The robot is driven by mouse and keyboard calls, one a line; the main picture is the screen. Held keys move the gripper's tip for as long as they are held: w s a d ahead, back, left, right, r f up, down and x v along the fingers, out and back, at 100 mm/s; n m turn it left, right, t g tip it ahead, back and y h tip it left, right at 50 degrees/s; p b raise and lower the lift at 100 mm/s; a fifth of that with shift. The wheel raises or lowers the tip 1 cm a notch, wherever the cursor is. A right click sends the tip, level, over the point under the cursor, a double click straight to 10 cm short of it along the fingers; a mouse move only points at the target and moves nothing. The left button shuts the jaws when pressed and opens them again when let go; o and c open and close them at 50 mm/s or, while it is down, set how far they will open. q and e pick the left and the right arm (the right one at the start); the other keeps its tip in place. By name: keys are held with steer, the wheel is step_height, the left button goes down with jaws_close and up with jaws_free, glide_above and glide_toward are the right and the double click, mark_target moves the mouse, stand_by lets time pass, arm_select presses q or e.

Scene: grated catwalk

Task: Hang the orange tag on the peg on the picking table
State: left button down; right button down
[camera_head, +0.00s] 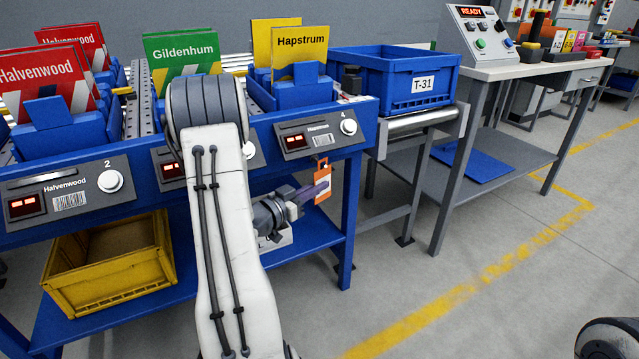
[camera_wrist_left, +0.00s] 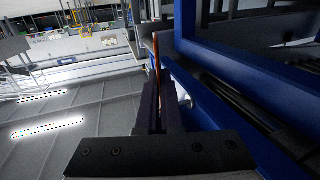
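The orange tag (camera_head: 322,167) is upright just in front of the blue picking table (camera_head: 352,200), below the panel marked Hapstrum. My left gripper (camera_head: 317,189) is shut on the tag, its dark fingers across the tag's middle. In the left wrist view the tag (camera_wrist_left: 156,48) shows edge-on as a thin orange strip between the fingers (camera_wrist_left: 156,85), beside the blue table frame. I cannot make out the peg in either view. My right gripper is not in view.
Panels with white knobs (camera_head: 348,127) line the table's front edge. A yellow crate (camera_head: 115,285) stands on the lower shelf. A blue tote (camera_head: 385,80) marked T-31 sits on rollers to the right.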

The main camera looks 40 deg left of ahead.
arm_select(q)
steer(key=shift+s+d+r, duration=0.1)
steer(key=shift+d+r, duration=0.05)
steer(key=shift+d, duration=0.1)
steer(key=shift+s+d+r+p, duration=0.25)
steer(key=shift+d+r+p, duration=0.1)
steer(key=shift+d, duration=0.25)
steer(key=shift+d, duration=0.1)
steer(key=shift+s+d, duration=0.1)
stand_by(0.4)
steer(key=shift+s+d, duration=0.25)
steer(key=shift+d, duration=0.4)
steer(key=shift+s+d, duration=0.3)
steer(key=shift+d, duration=0.35)
steer(key=shift+s+d, duration=0.25)
steer(key=shift+d, duration=0.4)
